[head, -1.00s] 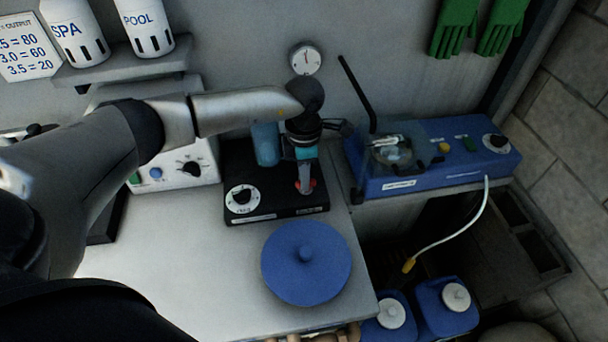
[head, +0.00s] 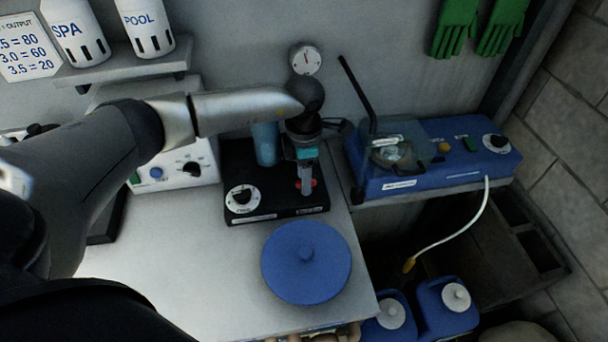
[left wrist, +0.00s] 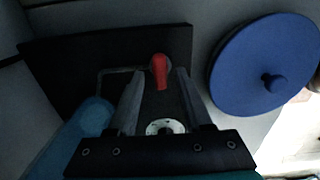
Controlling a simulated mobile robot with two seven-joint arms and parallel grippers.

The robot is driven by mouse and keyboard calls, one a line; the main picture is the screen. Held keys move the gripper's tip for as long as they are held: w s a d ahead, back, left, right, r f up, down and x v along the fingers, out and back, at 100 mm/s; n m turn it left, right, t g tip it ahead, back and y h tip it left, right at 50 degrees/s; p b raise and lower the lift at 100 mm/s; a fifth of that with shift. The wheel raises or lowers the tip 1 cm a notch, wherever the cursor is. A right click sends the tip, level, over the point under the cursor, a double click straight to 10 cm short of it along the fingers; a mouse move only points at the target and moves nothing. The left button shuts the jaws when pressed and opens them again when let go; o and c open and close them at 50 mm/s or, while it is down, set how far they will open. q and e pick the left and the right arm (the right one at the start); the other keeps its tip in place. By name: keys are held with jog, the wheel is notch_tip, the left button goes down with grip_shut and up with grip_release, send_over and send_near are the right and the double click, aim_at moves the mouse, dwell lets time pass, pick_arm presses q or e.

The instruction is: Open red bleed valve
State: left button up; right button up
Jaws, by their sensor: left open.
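The red bleed valve (head: 312,183) is a small red handle on the black unit (head: 275,212) on the bench. In the head view it is mostly hidden behind my left gripper (head: 305,188), which points down at it. In the left wrist view the red valve (left wrist: 159,72) shows between and just beyond the tips of my left gripper (left wrist: 156,75). The fingers are apart, with a gap on both sides of the valve. I cannot tell whether either finger touches it. My right gripper is not in view.
A blue round lid (head: 306,263) lies on the bench in front of the black unit. A light-blue cylinder (head: 266,143) stands left of my gripper. A blue device (head: 440,160) is to the right, and a gauge (head: 305,60) is on the wall behind.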

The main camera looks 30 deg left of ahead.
pick_arm(q)
notch_tip(320, 180, up, 15)
dwell(0.5)
jog(key=shift+r, duration=0.1)
